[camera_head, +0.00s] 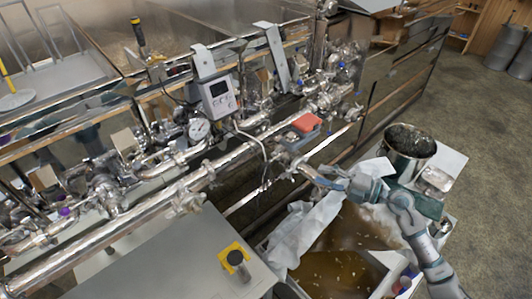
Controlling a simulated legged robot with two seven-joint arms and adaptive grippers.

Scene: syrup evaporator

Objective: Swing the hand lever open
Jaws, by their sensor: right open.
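My right arm comes in from the lower right. Its gripper (308,172) points left and is open, with its fingers close beside the pipe fittings below a red-topped part (307,122) on the steel pipe. The fingers and the metal fittings blend together, so I cannot tell whether they touch. I cannot clearly pick out the hand lever; the small metal parts by the fingertips are too fine to tell apart. My left gripper is not in view.
A long steel pipe (150,204) runs diagonally along the evaporator, with a grey display box (218,97) and a round gauge (199,129). A filter tub with brown liquid (345,262) lies below my right arm. A metal pot (408,143) stands right.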

